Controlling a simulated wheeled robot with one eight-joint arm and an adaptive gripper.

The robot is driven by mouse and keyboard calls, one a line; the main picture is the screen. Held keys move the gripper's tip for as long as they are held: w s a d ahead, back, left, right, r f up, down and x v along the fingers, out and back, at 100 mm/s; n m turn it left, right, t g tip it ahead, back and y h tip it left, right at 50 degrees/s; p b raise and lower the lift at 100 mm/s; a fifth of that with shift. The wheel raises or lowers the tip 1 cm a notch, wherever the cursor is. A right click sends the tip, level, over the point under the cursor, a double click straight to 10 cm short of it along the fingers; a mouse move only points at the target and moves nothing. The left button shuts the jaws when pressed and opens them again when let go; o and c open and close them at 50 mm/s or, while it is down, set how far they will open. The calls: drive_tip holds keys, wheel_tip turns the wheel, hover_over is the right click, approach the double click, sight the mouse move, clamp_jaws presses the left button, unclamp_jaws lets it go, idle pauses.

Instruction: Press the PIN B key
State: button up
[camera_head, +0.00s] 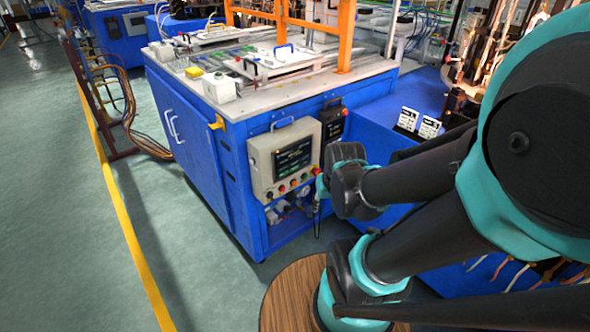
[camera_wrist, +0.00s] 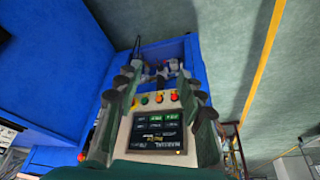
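A beige control panel (camera_head: 259,165) with a dark screen (camera_head: 292,158) and a row of coloured buttons is on the front of the blue machine. No key marked PIN B can be read in either view. In the wrist view the panel appears upside down, its lit screen (camera_wrist: 157,132) below its buttons (camera_wrist: 160,98). My gripper (camera_wrist: 157,88) is open and empty, its fingers on either side of the panel in that picture. The gap to the panel cannot be judged. In the head view my arm's dark wrist hides most of the gripper.
A dark box (camera_head: 334,121) sits right of the panel on the blue machine (camera_head: 190,135). Two small white cards (camera_head: 408,119) stand on a blue surface to the right. An orange frame (camera_head: 346,35) rises above the worktop. Green floor is clear at left, beyond a yellow line (camera_head: 125,220).

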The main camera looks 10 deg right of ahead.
clamp_jaws()
idle(1.2)
